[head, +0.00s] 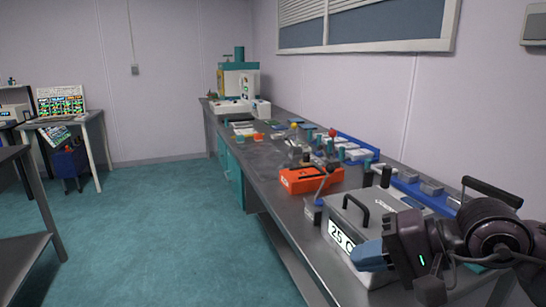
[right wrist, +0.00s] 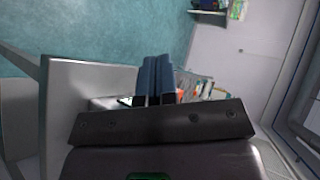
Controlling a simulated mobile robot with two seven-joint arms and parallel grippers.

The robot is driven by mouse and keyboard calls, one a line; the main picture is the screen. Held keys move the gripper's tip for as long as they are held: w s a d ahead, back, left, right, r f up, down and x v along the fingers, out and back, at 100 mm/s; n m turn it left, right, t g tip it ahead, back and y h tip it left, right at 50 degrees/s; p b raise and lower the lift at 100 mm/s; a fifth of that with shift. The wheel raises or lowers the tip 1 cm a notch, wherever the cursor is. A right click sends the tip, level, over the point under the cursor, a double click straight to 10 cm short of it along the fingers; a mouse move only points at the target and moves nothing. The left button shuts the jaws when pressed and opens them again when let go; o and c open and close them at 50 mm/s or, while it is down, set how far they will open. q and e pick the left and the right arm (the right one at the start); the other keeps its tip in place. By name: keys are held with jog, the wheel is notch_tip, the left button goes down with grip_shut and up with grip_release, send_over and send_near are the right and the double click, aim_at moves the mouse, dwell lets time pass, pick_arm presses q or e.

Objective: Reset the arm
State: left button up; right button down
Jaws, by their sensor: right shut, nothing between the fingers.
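My right arm comes in at the lower right of the head view. Its gripper (head: 370,256) points left, in front of a grey box labelled "25 C" (head: 341,236) on the bench. The blue fingers overlap the box's front in the picture; I cannot tell whether they touch it. In the right wrist view the two blue fingers (right wrist: 155,80) are together with nothing seen between them. My left gripper is not in view.
A long grey bench (head: 262,185) runs along the right wall. An orange box (head: 308,180), blue trays (head: 408,186) and a green-and-white machine (head: 238,80) stand on it. The green floor (head: 165,235) to the left is open. A dark table (head: 25,200) stands at the far left.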

jog(key=s+d+f+n+t+h+p, duration=0.3)
jog(key=f+n+t, duration=0.4)
jog(key=n, duration=0.6)
jog(key=s+d+f+n+t+h+p, duration=0.1)
jog(key=s+d+f+n+t+p, duration=0.15)
jog(key=d+f+n+t, duration=0.7)
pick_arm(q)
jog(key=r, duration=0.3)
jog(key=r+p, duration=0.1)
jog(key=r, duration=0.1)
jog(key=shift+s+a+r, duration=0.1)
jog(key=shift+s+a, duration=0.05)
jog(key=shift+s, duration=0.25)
pick_arm(e)
jog(key=s+f+m+g+h, duration=0.7)
jog(key=s+f+m+g, duration=0.3)
jog(key=s+f+m, duration=0.5)
jog(key=shift+s+d+f+m, duration=0.3)
jog(key=shift+s+m, duration=0.65)
jog(key=shift+s, duration=0.05)
